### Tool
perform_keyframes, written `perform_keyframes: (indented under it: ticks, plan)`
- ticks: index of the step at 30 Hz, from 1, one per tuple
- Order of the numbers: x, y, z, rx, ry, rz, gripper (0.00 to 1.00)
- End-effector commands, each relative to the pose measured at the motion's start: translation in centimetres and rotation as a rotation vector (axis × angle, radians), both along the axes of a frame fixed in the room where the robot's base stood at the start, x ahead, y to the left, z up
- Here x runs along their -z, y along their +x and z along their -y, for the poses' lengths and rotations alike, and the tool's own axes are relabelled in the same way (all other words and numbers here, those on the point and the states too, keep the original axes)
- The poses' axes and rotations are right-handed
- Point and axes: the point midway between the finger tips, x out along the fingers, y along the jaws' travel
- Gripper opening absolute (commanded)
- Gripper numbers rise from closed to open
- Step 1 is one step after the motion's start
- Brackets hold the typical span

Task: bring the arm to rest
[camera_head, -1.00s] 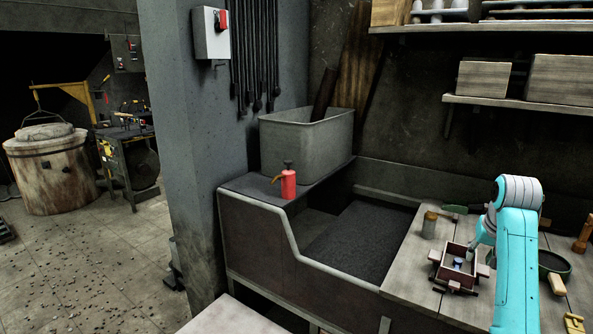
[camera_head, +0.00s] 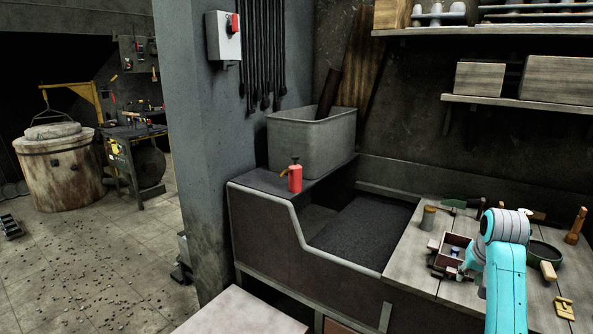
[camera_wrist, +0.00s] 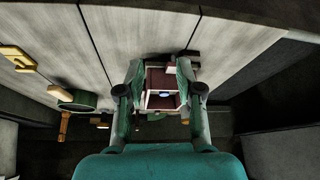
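My gripper (camera_wrist: 160,80) shows in the wrist view with its two fingers spread wide, and I see nothing held between them. A small dark red, light-rimmed open box (camera_wrist: 164,78) shows in the gap between the fingers, apparently below them. It has a divider and a small blue and white thing inside. In the head view the box (camera_head: 454,241) lies on the wooden bench (camera_head: 408,268), just left of my turquoise arm. The arm is bent over the bench, and its joint hides part of the gripper and the bench there.
A jar (camera_head: 428,218), a green round sieve (camera_head: 546,256), a wooden-handled tool (camera_head: 576,226) and a yellow piece (camera_head: 564,308) lie around the arm. A red spray bottle (camera_head: 295,176) stands by a grey tub (camera_head: 312,144). Shelves (camera_head: 515,104) hang above. The sand bin (camera_head: 362,237) has free room over it.

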Motion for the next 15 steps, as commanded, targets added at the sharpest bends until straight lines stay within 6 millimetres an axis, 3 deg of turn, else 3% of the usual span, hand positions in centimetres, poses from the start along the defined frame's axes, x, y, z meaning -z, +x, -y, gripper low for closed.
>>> perform_keyframes:
  ticks: [8, 15]
  plan:
    - [7.2, -1.1, -2.5, -0.03, -0.019, 0.048, 0.36]
    - [15.5, -4.1, -6.0, -0.068, -0.046, 0.121, 0.36]
